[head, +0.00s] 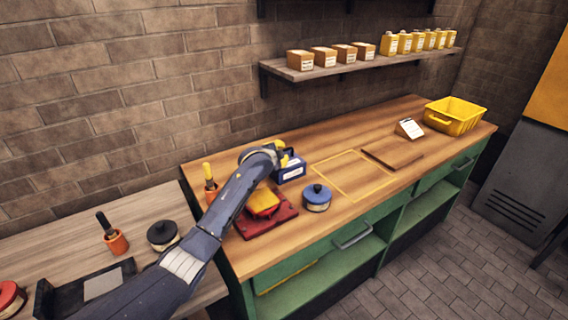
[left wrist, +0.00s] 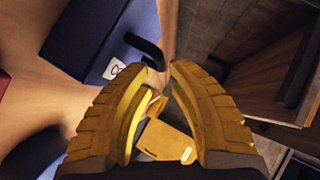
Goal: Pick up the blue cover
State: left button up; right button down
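A blue, box-shaped piece with a white label (head: 291,168) stands on the wooden workbench, beside my left gripper (head: 284,157). A round tin with a blue lid and dark knob (head: 317,196) stands nearer the bench's front edge. I cannot tell which of these is the blue cover. In the left wrist view, a blue body (left wrist: 105,38) with a black bent handle and small white label lies just beyond the left finger. My left gripper's yellow fingers (left wrist: 168,68) are apart, with nothing visible held between them. My right gripper is not in view.
A red tray (head: 266,222) with a yellow-and-red piece lies below my forearm. A yellow-outlined area (head: 352,176) of the bench is clear. A brown board (head: 393,153), a white card stand (head: 409,128) and a yellow tub (head: 455,116) are to the right. A shelf (head: 360,63) hangs behind.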

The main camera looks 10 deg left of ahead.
aim_at(284, 150)
pick_arm(q)
jog(key=shift+x, duration=2.4)
jog(key=shift+a, duration=0.15)
jog(key=shift+c, duration=0.4)
grip_shut()
